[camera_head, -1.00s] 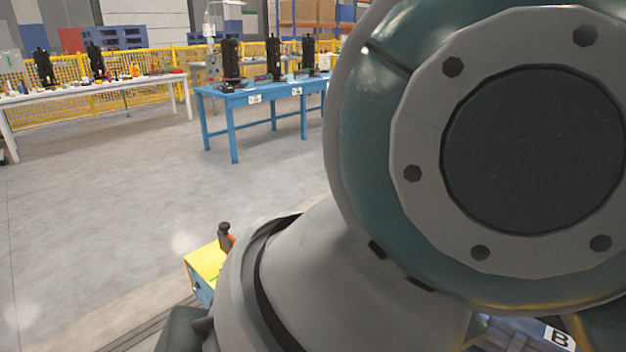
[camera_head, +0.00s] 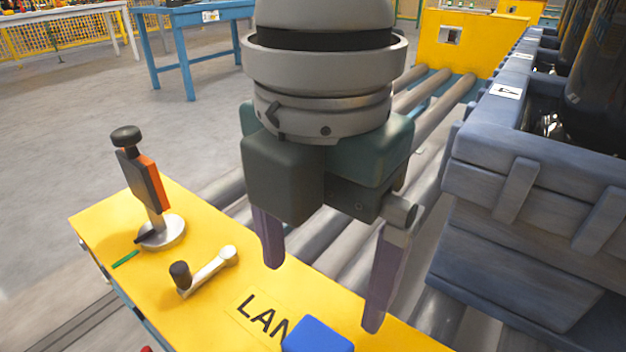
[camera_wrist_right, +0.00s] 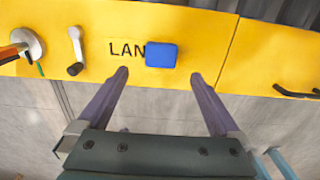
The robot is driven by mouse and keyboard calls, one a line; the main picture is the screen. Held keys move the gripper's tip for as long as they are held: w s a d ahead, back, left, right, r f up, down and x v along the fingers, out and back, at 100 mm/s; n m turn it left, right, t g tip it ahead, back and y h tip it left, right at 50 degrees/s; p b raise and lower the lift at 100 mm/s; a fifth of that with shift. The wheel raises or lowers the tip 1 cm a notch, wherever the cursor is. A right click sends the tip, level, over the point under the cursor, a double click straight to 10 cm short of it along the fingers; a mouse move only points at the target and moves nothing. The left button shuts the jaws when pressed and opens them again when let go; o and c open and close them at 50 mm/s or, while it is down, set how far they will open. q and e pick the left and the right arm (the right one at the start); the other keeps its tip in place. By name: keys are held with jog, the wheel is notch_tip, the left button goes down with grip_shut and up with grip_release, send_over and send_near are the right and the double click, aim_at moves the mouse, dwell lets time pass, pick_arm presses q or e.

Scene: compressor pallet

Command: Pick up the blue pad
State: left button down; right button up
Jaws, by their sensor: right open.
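The blue pad (camera_head: 317,337) is a small block on the yellow surface, over the end of the black lettering, at the bottom edge of the head view. In the right wrist view the blue pad (camera_wrist_right: 161,55) lies beyond my fingertips, roughly between their lines. My right gripper (camera_head: 322,298) is open and empty, its two purple-grey fingers pointing down above the yellow surface. It also shows in the right wrist view (camera_wrist_right: 159,74), with the pad apart from both fingers. My left gripper does not show.
The yellow top (camera_head: 214,288) carries an upright lever with an orange side (camera_head: 146,182) and a small crank handle (camera_head: 205,270), left of the gripper. Behind run metal rollers (camera_head: 425,110). A large blue-grey crate (camera_head: 540,200) stands at right. Open floor lies at left.

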jog(key=b, duration=0.2)
send_over(318, 345)
jog(key=f, duration=0.4)
jog(key=shift+s+d+f, duration=0.1)
jog(key=shift+s+d, duration=0.05)
jog(key=shift+s, duration=0.15)
jog(key=shift+w+f+b, duration=0.15)
jog(key=shift+f+b, duration=0.3)
jog(key=shift+f, duration=0.2)
notch_tip(318, 345, down, 4)
jog(key=b, duration=0.3)
jog(key=shift+w+f, duration=0.1)
jog(key=shift+w, duration=0.05)
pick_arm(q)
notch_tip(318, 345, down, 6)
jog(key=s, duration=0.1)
